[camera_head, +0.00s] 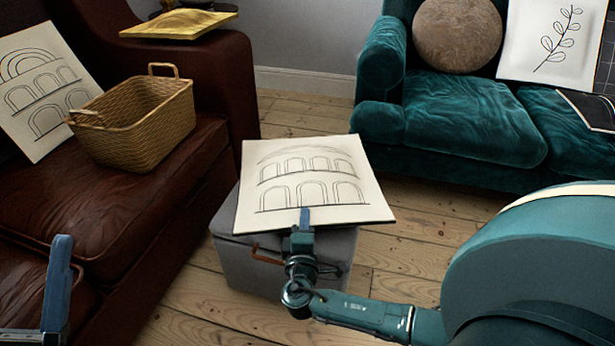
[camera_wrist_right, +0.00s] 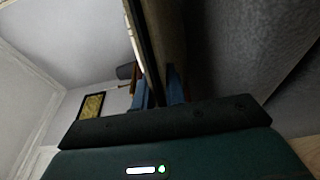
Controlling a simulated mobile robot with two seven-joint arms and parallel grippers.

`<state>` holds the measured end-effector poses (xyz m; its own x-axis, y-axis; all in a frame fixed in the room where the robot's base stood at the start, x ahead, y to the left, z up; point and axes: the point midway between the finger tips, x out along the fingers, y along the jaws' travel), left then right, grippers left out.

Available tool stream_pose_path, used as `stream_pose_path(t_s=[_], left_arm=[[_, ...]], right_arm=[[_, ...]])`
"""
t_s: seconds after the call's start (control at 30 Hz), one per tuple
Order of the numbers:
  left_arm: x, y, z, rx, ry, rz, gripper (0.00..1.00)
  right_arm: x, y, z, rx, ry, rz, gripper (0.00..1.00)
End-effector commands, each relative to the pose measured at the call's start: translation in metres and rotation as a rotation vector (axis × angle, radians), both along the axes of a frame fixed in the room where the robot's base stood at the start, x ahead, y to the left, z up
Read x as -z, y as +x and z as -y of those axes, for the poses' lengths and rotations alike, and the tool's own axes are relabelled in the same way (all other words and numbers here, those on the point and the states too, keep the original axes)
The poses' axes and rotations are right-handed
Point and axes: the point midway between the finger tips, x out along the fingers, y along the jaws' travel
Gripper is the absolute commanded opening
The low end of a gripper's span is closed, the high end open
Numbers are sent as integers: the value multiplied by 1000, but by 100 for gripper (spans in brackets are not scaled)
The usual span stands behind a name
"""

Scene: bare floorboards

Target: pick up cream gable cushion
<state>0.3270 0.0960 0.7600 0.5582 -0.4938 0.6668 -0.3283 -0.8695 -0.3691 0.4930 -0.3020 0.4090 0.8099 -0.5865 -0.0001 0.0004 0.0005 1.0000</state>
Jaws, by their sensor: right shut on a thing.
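A cream cushion (camera_head: 310,180) with line-drawn arches lies over the top of a grey ottoman (camera_head: 235,255). My right gripper (camera_head: 304,222) is shut on its near edge; one blue finger shows on top. In the right wrist view the cushion's edge (camera_wrist_right: 143,45) runs between the blue fingers (camera_wrist_right: 160,95). I cannot tell whether the cushion touches the ottoman all over. A similar cream cushion with arches (camera_head: 40,85) leans on the brown sofa at the left. A blue finger of my left gripper (camera_head: 58,290) shows at the lower left; its opening cannot be seen.
A wicker basket (camera_head: 140,120) stands on the brown leather sofa (camera_head: 120,205). A teal sofa (camera_head: 465,115) holds a round brown cushion (camera_head: 457,35) and a leaf-print cushion (camera_head: 548,40). Bare floorboards (camera_head: 425,235) lie between.

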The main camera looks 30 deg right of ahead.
Motion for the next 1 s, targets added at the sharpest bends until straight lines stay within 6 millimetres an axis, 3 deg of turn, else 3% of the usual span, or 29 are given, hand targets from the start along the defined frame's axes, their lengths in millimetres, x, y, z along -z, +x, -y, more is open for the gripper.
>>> stream_pose_path(t_s=[0.1,0.57,0.67,1.0], left_arm=[[0,0,0,0,0,0,81],[-2,0,0,0,0,-1,81],[-5,2,0,0,-1,-17,81],[41,7,4,-7,-39,-388,81]], right_arm=[[0,0,0,0,1,-1,0],[-5,1,1,1,-2,4,0],[-14,1,0,1,-1,6,0],[-78,1,0,0,0,7,0]])
